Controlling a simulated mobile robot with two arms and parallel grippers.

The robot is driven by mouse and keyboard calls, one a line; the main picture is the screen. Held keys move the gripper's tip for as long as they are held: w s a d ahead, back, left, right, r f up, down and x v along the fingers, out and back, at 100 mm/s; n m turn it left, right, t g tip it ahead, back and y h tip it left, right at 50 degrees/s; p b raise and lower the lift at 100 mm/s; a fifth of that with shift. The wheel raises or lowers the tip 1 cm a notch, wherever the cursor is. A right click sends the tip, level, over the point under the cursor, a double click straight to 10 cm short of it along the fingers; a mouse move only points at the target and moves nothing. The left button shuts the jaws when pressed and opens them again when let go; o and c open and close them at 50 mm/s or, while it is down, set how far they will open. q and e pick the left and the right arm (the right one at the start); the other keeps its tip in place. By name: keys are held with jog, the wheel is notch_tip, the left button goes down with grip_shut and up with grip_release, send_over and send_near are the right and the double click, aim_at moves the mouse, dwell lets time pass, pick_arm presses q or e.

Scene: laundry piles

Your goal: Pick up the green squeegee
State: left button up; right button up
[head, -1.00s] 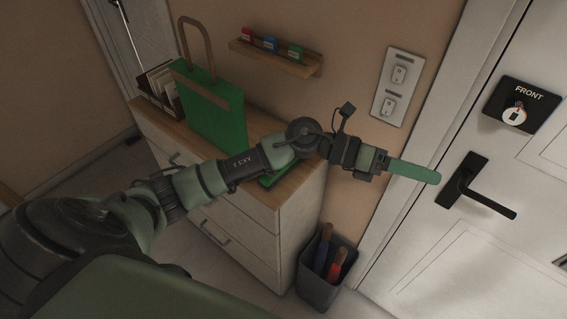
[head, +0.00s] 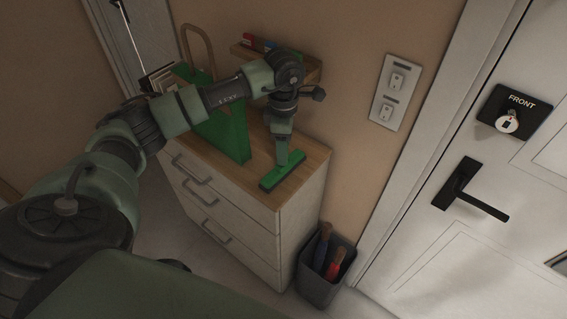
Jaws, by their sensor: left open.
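The green squeegee (head: 285,172) lies on the wooden top of the white dresser (head: 245,219), near its front right corner. Its wide green head with a dark edge shows; the rest is hidden by my gripper or cannot be made out. My left gripper (head: 282,158) points down right at the squeegee, its fingertips over or beside the head's middle. The jaws are open; whether they touch the squeegee or straddle part of it cannot be told. My right gripper is not in view.
A green bag (head: 226,133) with a tan handle stands on the dresser left of my gripper. A wall rack (head: 308,70) with coloured items is behind my wrist. A dark bin (head: 317,285) stands right of the dresser, before the white door (head: 430,274).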

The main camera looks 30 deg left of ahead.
aim_at(277, 175)
pick_arm(q)
jog(key=shift+s+f+p, duration=0.1)
jog(key=shift+f+p, duration=0.25)
jog(key=shift+f, duration=1.25)
grip_shut()
jog(key=shift+r, duration=0.1)
